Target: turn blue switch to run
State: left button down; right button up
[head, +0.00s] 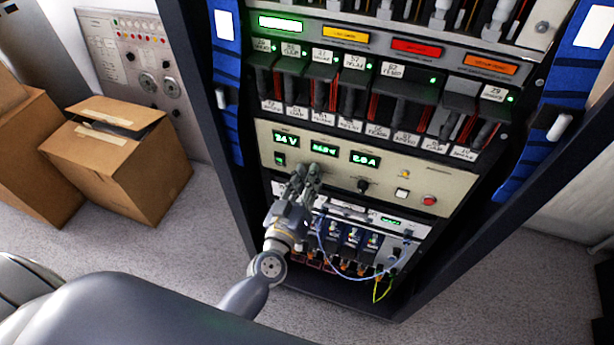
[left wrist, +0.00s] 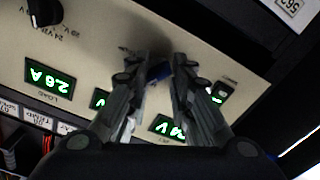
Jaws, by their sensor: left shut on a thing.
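The blue switch (left wrist: 159,72) shows as a small blue piece between the fingertips of my left gripper (left wrist: 152,65) in the left wrist view. The fingers are closed around it, against the cream panel face. In the head view my left gripper (head: 306,174) is at the lower left part of the cream panel (head: 400,172), below the green displays, and hides the switch. The switch's marked positions cannot be read. My right gripper is not in view.
A black knob (head: 363,185) and a red button (head: 428,200) sit on the same panel, right of my gripper. Blue and yellow cables (head: 380,285) hang from the unit below. Cardboard boxes (head: 120,160) stand on the floor at left.

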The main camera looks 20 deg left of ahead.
pick_arm(q)
jog(key=shift+n, duration=6.5)
jog(key=shift+w+a, duration=0.1)
jog(key=c, duration=1.4)
grip_release()
jog(key=shift+c, duration=0.2)
